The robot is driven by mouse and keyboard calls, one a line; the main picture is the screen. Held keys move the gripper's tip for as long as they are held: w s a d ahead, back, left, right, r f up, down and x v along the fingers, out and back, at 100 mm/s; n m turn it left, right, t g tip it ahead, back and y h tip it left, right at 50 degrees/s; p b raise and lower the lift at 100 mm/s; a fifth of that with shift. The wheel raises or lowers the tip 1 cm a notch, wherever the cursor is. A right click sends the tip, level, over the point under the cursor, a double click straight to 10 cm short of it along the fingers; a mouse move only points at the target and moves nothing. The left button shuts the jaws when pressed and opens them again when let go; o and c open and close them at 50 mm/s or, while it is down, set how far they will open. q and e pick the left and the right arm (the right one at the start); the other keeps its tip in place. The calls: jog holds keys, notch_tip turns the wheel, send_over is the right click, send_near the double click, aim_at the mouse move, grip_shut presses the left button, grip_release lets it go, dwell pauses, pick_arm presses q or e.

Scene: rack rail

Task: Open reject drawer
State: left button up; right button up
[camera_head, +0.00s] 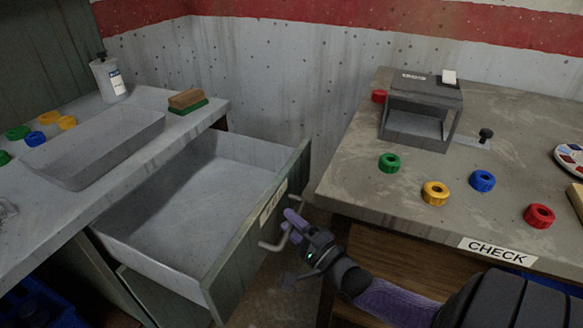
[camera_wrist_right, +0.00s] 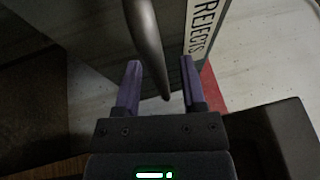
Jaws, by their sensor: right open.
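The reject drawer (camera_head: 205,185) is pulled out from under the left counter, and its grey inside is empty. Its front panel carries a label, which reads REJECTS in the right wrist view (camera_wrist_right: 203,27). A bar handle (camera_head: 272,246) sticks out from the panel; it also shows in the right wrist view (camera_wrist_right: 147,40). My right gripper (camera_head: 291,223) is at the handle, with its purple fingers open on either side of the bar (camera_wrist_right: 160,85). I cannot tell whether a finger touches it. My left gripper is not in view.
The left counter holds a shallow grey tray (camera_head: 72,172), a brush (camera_head: 187,101), a bottle (camera_head: 108,78) and several coloured caps. The right CHECK table (camera_head: 360,190) holds a grey device (camera_head: 421,105) and coloured rings. A narrow gap separates drawer and table.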

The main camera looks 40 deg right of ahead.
pick_arm(q)
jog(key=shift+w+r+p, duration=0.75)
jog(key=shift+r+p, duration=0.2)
jog(key=shift+p, duration=0.05)
pick_arm(e)
jog(key=s+f, duration=0.1)
jog(key=s, duration=0.8)
jog(key=shift+s+f, duration=0.35)
jog(key=shift+f, duration=0.05)
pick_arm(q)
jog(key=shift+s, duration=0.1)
